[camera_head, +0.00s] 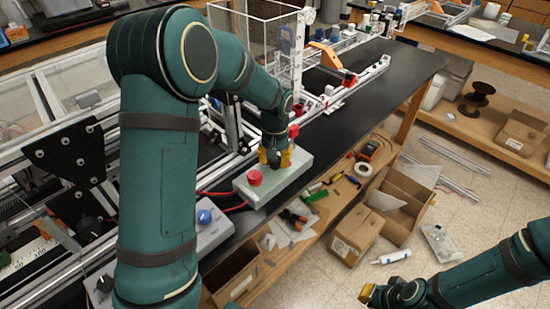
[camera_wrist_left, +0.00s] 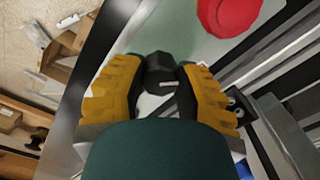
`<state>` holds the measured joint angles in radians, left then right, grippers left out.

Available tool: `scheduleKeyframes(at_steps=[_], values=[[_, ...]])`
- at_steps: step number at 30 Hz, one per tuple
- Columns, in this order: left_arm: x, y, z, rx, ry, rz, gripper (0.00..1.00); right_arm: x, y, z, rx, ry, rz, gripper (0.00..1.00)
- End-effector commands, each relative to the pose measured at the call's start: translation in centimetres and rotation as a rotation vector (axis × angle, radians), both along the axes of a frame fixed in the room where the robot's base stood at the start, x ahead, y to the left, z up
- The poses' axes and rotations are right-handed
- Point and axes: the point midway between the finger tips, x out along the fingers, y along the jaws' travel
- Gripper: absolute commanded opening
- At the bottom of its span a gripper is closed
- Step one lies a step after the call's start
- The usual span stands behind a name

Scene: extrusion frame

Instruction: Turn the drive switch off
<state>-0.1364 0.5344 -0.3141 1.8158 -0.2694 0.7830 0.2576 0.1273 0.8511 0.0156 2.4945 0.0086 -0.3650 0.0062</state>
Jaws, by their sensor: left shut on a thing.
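The control box (camera_head: 245,188) is pale grey-green with a red push button (camera_head: 254,177) and stands on the black bench's front edge. My left gripper (camera_head: 277,160) is over the box, behind the red button, pointing down. In the left wrist view its yellow fingers are shut on a black rotary knob (camera_wrist_left: 158,72), which I take for the drive switch. A short white mark shows on the knob. The red button also shows in that view (camera_wrist_left: 230,14), clear of the fingers. My right gripper (camera_head: 385,294) is at the lower right, away from the bench; its jaw opening is unclear.
A second grey box (camera_head: 212,235) with a blue button (camera_head: 205,216) stands nearer, with red cables beside it. The extrusion frame and clear panels lie behind. Cardboard boxes (camera_head: 355,235) and tools lie below the bench. The black bench top (camera_head: 390,62) is partly clear toward the right.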

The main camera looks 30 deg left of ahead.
Motion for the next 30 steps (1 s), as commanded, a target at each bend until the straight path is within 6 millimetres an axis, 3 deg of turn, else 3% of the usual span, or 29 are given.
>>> scheduleKeyframes(at_steps=[10,11,13,23,30], values=[[-0.1,0.0,-0.1,-0.001,0.005,0.003,0.0,0.0,0.0,0.0,0.0,0.0,0.0,0.0],[-0.1,0.0,-0.1,-0.001,0.005,0.003,0.41,0.0,0.0,0.0,0.0,0.0,0.0,0.0],[-0.1,0.0,-0.1,-0.001,0.004,0.003,0.65,0.0,0.0,0.0,0.0,0.0,0.0,0.0],[0.0,0.0,0.1,0.0,0.001,0.002,0.65,0.0,0.0,0.0,0.0,0.0,0.0,0.0],[0.1,0.0,2.8,0.0,-0.003,0.002,0.65,0.0,0.0,0.0,0.0,0.0,0.0,0.0]])
